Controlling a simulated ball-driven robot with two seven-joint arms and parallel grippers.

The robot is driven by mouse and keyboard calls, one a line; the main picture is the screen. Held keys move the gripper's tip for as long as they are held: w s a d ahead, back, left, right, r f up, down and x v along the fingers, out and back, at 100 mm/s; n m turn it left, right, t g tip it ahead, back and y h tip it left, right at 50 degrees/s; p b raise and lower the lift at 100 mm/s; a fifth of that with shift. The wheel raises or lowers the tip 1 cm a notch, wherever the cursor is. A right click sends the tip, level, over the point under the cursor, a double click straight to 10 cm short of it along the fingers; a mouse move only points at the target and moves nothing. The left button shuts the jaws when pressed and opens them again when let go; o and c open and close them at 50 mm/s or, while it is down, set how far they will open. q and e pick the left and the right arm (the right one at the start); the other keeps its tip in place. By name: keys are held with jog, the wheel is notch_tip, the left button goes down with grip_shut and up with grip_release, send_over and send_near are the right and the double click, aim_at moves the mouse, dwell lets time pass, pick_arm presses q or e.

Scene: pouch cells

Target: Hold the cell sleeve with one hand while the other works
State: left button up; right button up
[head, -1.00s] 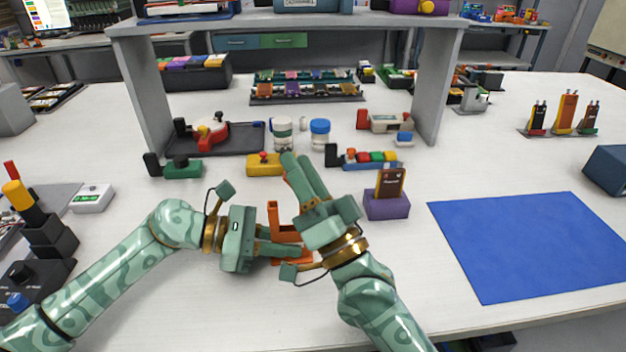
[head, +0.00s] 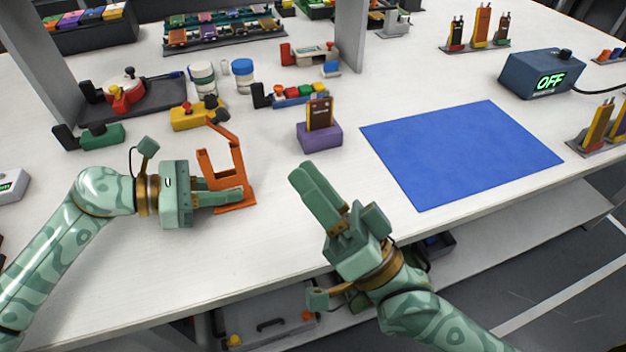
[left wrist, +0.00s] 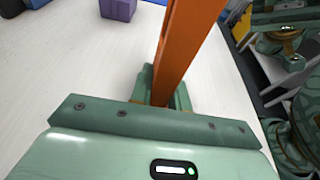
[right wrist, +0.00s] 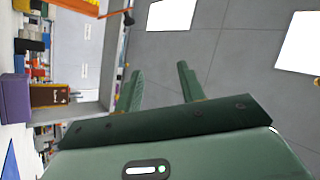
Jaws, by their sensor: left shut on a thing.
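An orange upright frame with a hinged-looking arm (head: 236,160), which I take to be the cell sleeve, stands on the white table. My left gripper (head: 238,196) is shut on its lower part; in the left wrist view the orange post (left wrist: 183,45) rises between the fingers. My right gripper (head: 310,182) is open and empty, near the table's front edge, to the right of the sleeve; its fingers stand apart in the right wrist view (right wrist: 160,88). A brown pouch cell (head: 320,113) stands upright in a purple block (head: 318,137), also in the right wrist view (right wrist: 14,100).
A blue mat (head: 460,152) lies clear at the right. A box reading OFF (head: 541,75) stands behind it.

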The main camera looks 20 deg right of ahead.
aim_at(228, 113)
jog(key=shift+o, duration=0.3)
jog(key=w+a+r+n+g+y, duration=0.2)
jog(key=w+a+n+g+y, duration=0.15)
jog(key=n+g+y, duration=0.5)
jog(key=w+a+r+n+g+y, duration=0.25)
jog(key=w+n+g+y, duration=0.2)
jog(key=n+g, duration=0.65)
jog(key=w+d+f+n+g+h, duration=0.2)
jog(key=w+d+n+g+h, duration=0.2)
jog(key=w+d+h, duration=0.35)
jog(key=a, duration=0.3)
jog(key=s+a, duration=0.1)
jog(key=a, duration=0.7)
jog(key=shift+s+a+r, duration=0.15)
jog(key=shift+s, duration=0.2)
jog(key=shift+c, duration=0.3)
grip_shut()
